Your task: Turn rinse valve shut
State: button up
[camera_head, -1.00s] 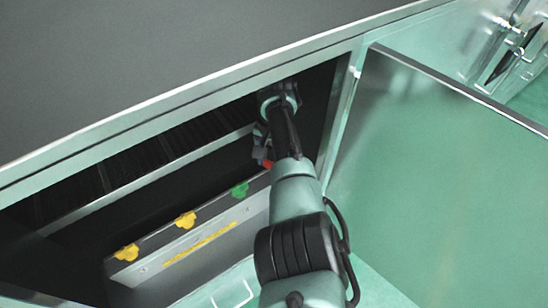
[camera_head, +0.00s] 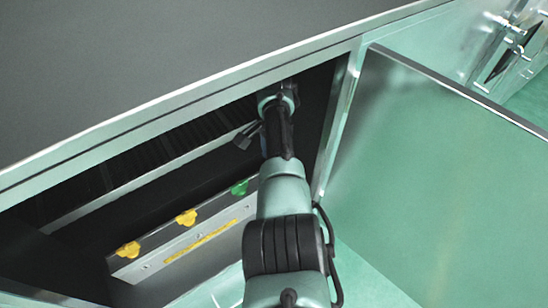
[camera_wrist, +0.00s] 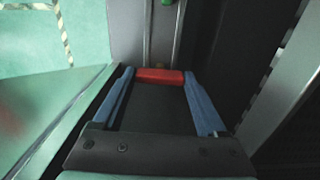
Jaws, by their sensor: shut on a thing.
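My gripper (camera_wrist: 159,78) is shut on a red valve handle (camera_wrist: 160,75), which lies crosswise between its two blue fingertips in the wrist view. The handle touches both fingers. In the head view my arm reaches into the dark cabinet opening and hides the fingertips and the red handle. A green knob (camera_head: 240,187) and two yellow knobs, one nearer (camera_head: 128,250) and one farther (camera_head: 186,217), sit along a grey panel. Part of the green knob shows at the top of the wrist view (camera_wrist: 167,2). I cannot read which valve is labelled rinse.
The cabinet's top edge (camera_head: 200,116) runs close above my arm. An open door (camera_head: 440,170) stands to the right of the opening. A yellow label strip (camera_head: 200,243) lies on the panel (camera_head: 160,262) below the knobs. The opening's left side is free of my arm.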

jog(key=shift+w+r, duration=0.1)
jog(key=shift+r, duration=0.05)
jog(key=o, duration=1.3)
notch_tip(320, 180, up, 8)
jog(key=shift+f, duration=0.25)
jog(key=shift+f, duration=0.1)
